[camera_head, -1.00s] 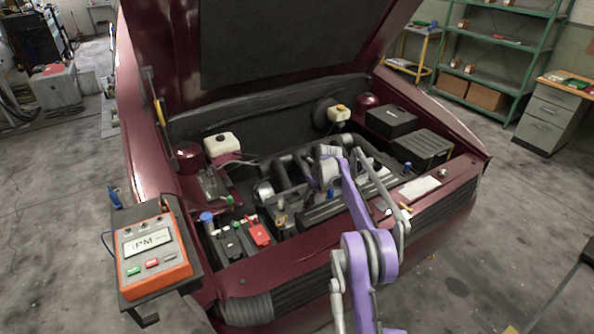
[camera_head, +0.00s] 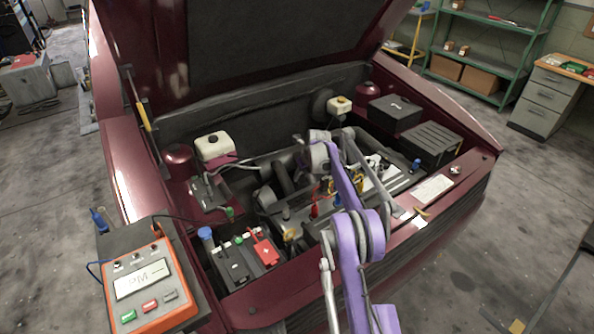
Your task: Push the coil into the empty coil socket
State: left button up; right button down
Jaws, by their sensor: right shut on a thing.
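My right arm comes in from the bottom, purple and grey, and reaches over the engine (camera_head: 290,180) in the open bay. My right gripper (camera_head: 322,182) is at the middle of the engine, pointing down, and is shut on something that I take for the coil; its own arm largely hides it. A red piece (camera_head: 314,206), a blue piece (camera_head: 337,200) and a yellow piece (camera_head: 360,183) stand by the gripper on the engine top. I cannot make out the empty coil socket or how far the coil is seated. My left gripper is not in view.
The raised hood is above the bay. A battery (camera_head: 232,262) with a red terminal cover (camera_head: 265,250) is at the front left. An orange meter (camera_head: 150,285) stands on the left edge. Black boxes (camera_head: 430,145) are at the right, and a white reservoir (camera_head: 214,147) at the left.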

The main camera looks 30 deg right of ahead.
aim_at(302, 184)
jog(key=shift+s+f, duration=0.15)
jog(key=shift+s, duration=0.35)
jog(key=shift+s+f, duration=0.15)
jog(key=shift+f, duration=0.15)
jog(key=f, duration=0.1)
jog(key=f+b, duration=0.1)
jog(key=shift+w+f, duration=0.2)
jog(key=shift+f, duration=0.15)
notch_tip(302, 184, down, 2)
jog(key=shift+b, duration=0.45)
jog(key=shift+f, duration=0.25)
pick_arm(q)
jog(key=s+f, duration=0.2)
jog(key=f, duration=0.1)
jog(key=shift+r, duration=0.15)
pick_arm(e)
jog(key=shift+r, duration=0.1)
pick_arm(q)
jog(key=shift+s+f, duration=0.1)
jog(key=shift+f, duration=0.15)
pick_arm(e)
jog(key=shift+f, duration=0.9)
jog(key=shift+c, duration=2.1)
grip_release()
